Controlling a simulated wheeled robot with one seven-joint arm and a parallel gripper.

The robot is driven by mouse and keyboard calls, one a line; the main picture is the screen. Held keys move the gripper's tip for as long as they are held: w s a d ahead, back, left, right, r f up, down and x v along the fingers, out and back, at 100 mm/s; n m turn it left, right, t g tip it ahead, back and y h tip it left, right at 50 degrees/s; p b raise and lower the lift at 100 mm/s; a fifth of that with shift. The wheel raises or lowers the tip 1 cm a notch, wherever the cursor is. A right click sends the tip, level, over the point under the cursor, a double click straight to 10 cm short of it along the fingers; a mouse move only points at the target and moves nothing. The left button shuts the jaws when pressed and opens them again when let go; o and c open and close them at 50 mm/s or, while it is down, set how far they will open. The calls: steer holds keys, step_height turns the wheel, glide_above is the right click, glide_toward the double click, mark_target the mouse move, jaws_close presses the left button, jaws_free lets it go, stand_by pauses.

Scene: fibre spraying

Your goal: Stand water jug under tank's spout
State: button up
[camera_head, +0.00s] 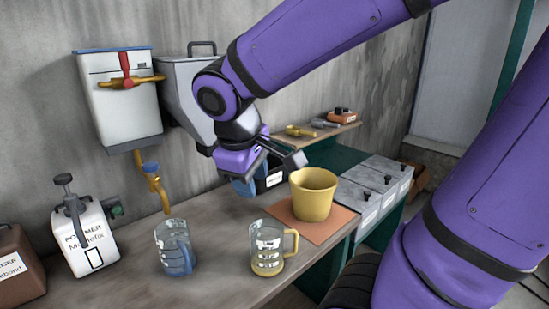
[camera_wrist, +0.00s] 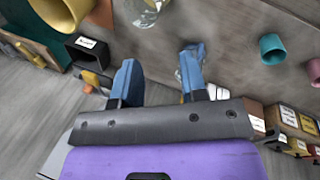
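A clear jug with a blue handle (camera_head: 176,247) stands upright on the bench at centre left. A clear jug with a yellow handle (camera_head: 267,249) stands to its right; its clear body shows at the top of the wrist view (camera_wrist: 147,9). A white tank (camera_head: 121,101) with a red lever and brass tap hangs on the wall, upper left. A brass spout with a blue cup (camera_head: 155,186) is below it, behind the blue-handled jug. My gripper (camera_head: 267,172) is above the bench, beyond the jugs; its fingers are apart and empty in the wrist view (camera_wrist: 160,68).
A yellow bucket (camera_head: 313,197) stands on an orange mat (camera_head: 327,231), right of the jugs. A white polymer can (camera_head: 86,240) and a brown box (camera_head: 18,262) are at left. A grey hopper (camera_head: 186,94) hangs beside the tank. Grey boxes (camera_head: 378,185) stand at right.

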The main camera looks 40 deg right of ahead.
steer(key=s+r+m+t+y, duration=0.3)
steer(key=s+r+m+t, duration=0.1)
steer(key=s+r, duration=0.1)
steer(key=shift+s+d+r+m, duration=0.2)
steer(key=shift+s+r+m, duration=0.1)
steer(key=shift+s+r, duration=0.15)
